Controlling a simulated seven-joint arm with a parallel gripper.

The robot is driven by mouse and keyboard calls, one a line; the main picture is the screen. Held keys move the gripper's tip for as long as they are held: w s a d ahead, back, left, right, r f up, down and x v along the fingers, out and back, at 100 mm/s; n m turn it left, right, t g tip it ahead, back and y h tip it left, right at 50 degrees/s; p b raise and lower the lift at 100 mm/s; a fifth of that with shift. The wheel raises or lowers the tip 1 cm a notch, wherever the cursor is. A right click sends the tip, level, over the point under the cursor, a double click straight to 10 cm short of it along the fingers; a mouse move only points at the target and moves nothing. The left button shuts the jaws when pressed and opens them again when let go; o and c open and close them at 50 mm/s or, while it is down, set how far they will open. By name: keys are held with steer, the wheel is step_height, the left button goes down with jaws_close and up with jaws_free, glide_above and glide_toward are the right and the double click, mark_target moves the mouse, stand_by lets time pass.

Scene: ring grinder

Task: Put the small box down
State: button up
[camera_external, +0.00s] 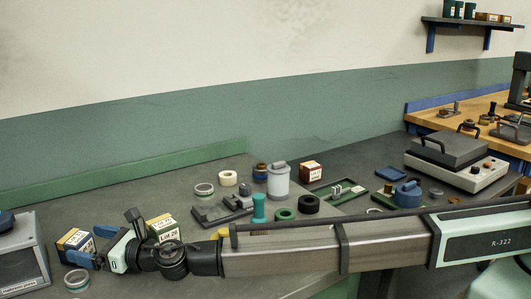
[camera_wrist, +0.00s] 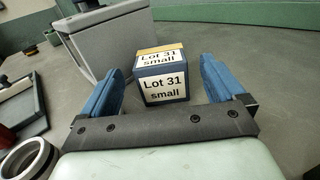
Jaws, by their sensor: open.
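The small box (camera_wrist: 163,88), blue with white labels reading "Lot 31 small" and a tan strip on top, stands upright on the grey bench. It also shows at the left in the external view (camera_external: 75,241). My gripper (camera_wrist: 161,82) is open, with one blue finger on each side of the box. A narrow gap shows between each finger and the box. In the external view my gripper (camera_external: 88,246) reaches in low over the bench from the right. The box's underside is hidden.
A grey machine housing (camera_external: 22,262) stands just left of the box. A second labelled box (camera_external: 162,226) stands behind my wrist. A metal ring (camera_external: 77,280) lies close in front. Bench space behind the small box is clear.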

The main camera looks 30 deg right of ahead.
mark_target(63, 237)
steer(key=shift+x, duration=2.6)
steer(key=c, duration=1.4)
steer(key=shift+r, duration=5.05)
steer(key=shift+d, duration=0.15)
